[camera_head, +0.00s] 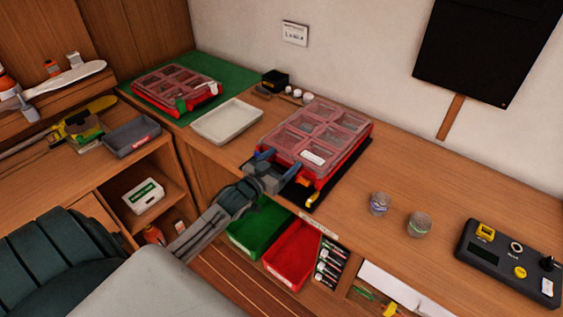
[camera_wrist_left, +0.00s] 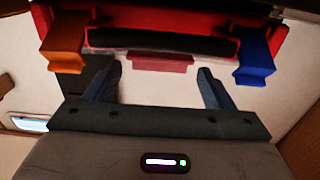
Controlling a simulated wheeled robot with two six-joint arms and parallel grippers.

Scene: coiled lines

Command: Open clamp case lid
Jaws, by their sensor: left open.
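A red clamp case (camera_head: 367,134) with a clear lid over several compartments lies on a dark mat at the middle of the bench; its lid is down. My left gripper (camera_head: 282,168) is at the case's front left side, fingers spread and empty. In the left wrist view, my left gripper (camera_wrist_left: 158,86) faces the red case front (camera_wrist_left: 185,14). A black handle (camera_wrist_left: 160,42) lies between an orange latch (camera_wrist_left: 63,45) and a blue latch (camera_wrist_left: 256,55). The fingers appear apart from the handle. My right gripper is not in view.
A second red case (camera_head: 175,88) lies on a green mat (camera_head: 235,80) at the back left. A pale tray (camera_head: 227,121) stands between the cases. Two small jars (camera_head: 379,204) and a dark control box (camera_head: 510,262) are at the right. Green and red bins (camera_head: 290,255) sit below the bench edge.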

